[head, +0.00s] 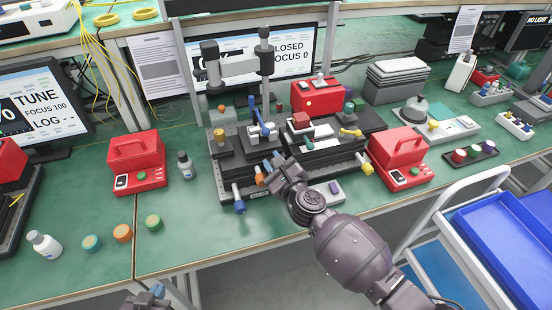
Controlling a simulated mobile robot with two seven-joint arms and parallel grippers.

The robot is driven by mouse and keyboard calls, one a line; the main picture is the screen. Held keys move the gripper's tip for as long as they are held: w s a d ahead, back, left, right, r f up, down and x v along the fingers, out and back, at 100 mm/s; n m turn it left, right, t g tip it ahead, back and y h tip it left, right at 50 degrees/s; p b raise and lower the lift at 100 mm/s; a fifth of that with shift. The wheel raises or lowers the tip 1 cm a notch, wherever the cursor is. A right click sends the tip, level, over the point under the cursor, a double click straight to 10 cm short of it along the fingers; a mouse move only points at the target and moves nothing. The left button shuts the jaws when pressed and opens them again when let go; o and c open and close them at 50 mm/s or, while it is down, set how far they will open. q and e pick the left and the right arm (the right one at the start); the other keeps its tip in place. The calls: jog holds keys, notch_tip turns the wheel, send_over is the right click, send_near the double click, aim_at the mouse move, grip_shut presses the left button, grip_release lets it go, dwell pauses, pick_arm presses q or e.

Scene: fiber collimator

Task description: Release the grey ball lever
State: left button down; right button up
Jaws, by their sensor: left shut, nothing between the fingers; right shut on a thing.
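The fiber collimator rig (262,148) stands on the bench, with a dark base, a blue lever (263,127) and a yellow lever (350,132). My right gripper (266,171) is at the front edge of the rig, shut on a small part there. The held part is mostly hidden by the fingers; its place fits the grey ball lever, but its ball is not clearly visible. Orange and blue bits show by the fingertips. My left gripper (152,295) is at the bottom edge, partly cut off, shut and empty, away from the rig.
Red boxes (137,161) and (398,158) stand on both sides of the rig. A small bottle (186,165) is close to its left. A white bottle (44,245) and several coloured caps (122,233) lie at the front left. A blue-tray cart (505,240) is at the right.

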jog(key=shift+a+n, duration=0.1)
jog(key=shift+n, duration=0.2)
pick_arm(q)
jog(key=shift+w+r, duration=0.3)
jog(key=shift+r, duration=0.35)
pick_arm(e)
jog(key=shift+f, duration=0.1)
jog(key=o, duration=0.9)
pick_arm(q)
jog(key=shift+w, duration=0.1)
